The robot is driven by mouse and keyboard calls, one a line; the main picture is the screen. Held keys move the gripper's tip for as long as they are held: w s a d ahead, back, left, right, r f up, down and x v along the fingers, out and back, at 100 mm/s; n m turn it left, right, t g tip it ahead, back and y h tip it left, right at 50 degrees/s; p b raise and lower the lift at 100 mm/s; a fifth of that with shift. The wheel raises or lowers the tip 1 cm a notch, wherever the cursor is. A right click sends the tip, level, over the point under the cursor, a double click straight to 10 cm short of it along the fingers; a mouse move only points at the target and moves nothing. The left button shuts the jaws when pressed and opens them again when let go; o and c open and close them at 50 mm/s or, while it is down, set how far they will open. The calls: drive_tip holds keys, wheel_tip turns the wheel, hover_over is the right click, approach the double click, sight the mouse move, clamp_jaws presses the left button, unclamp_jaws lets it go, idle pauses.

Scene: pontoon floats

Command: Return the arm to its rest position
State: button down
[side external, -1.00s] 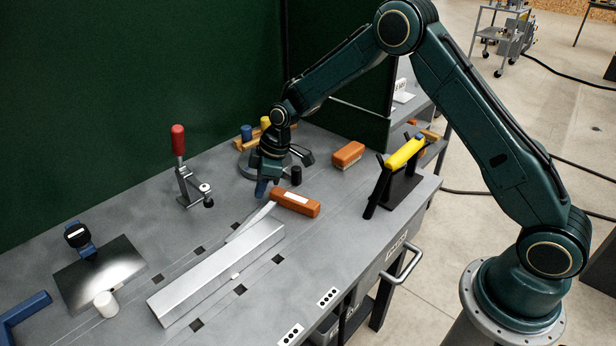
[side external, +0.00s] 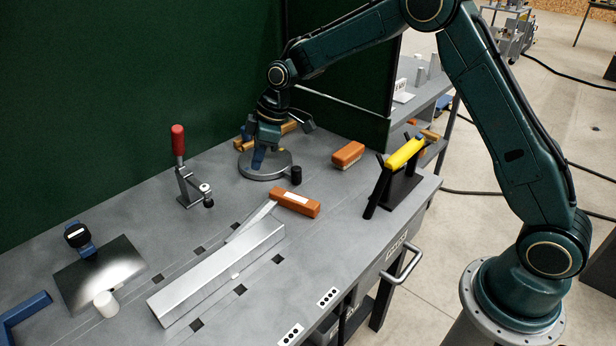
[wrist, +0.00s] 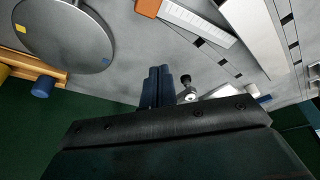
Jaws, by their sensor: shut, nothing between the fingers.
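My gripper (side external: 258,161) hangs over the back of the bench, pointing down, in front of the round grey disc (side external: 280,171) in the side view. Its blue fingers are together with nothing between them; they also show shut in the wrist view (wrist: 160,72). The fingers look raised above the bench and touch nothing that I can see. In the wrist view the disc (wrist: 60,45) lies to the left of the fingers.
An orange-handled tool (side external: 297,204) lies beside a long silver channel (side external: 215,275). A red-handled clamp (side external: 179,141) stands at left. An orange block (side external: 348,154) and a black stand holding a yellow-handled tool (side external: 406,153) are at right. A green panel (side external: 140,80) rises behind.

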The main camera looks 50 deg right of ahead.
drive_tip(key=shift+s+d+r, duration=0.1)
drive_tip(key=shift+r, duration=0.3)
drive_tip(key=s+d+r+m+t+h, duration=0.1)
drive_tip(key=s+d+r+m+t, duration=0.2)
drive_tip(key=s+r, duration=1.25)
drive_tip(key=s+d+m+h, duration=0.1)
drive_tip(key=s+d+m, duration=0.1)
drive_tip(key=s, duration=0.9)
drive_tip(key=s+d+m+h, duration=0.1)
drive_tip(key=s+m, duration=0.4)
drive_tip(key=s, duration=0.6)
drive_tip(key=shift+s+d, duration=0.15)
drive_tip(key=shift+d, duration=0.2)
